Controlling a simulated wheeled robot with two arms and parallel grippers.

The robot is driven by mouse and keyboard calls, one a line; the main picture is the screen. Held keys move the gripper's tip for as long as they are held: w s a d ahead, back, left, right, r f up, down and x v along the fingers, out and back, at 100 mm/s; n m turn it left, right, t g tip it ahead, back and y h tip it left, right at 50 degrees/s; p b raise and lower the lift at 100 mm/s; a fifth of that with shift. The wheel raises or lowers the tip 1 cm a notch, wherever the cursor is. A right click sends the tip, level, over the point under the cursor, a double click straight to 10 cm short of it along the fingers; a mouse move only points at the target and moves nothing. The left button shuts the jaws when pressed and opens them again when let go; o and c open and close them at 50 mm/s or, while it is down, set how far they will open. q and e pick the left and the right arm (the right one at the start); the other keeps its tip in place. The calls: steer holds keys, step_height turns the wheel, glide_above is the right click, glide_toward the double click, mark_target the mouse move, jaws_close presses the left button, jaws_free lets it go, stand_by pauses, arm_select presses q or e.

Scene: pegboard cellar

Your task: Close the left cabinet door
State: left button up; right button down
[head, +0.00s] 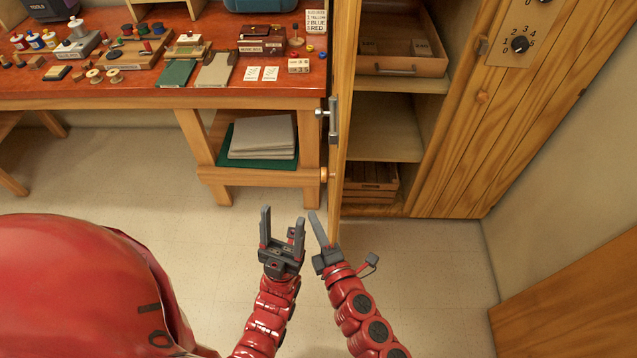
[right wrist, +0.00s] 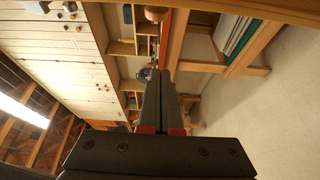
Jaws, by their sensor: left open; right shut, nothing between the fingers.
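The left cabinet door (head: 343,150) stands open and shows almost edge-on in the head view. A metal latch (head: 332,120) and a wooden knob (head: 325,174) are on its left side. The cabinet's left compartment behind it is exposed. My right gripper (head: 315,222) is shut and empty near the door's lower front end; whether it touches the door I cannot tell. In the right wrist view its fingers (right wrist: 161,95) are together. My left gripper (head: 283,228) is open and empty, just left of the right one.
Shelves hold a drawer box (head: 400,66) and a slatted crate (head: 370,182). A cluttered red-topped workbench (head: 140,88) stands left of the open door. The floor (head: 420,270) in front is clear.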

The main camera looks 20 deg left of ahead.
steer(key=w+a+p, duration=0.2)
steer(key=w, duration=0.7)
steer(key=shift+w+a+h, duration=0.15)
steer(key=shift+w+h, duration=0.05)
steer(key=shift+h, duration=0.1)
steer(key=shift+r, duration=0.1)
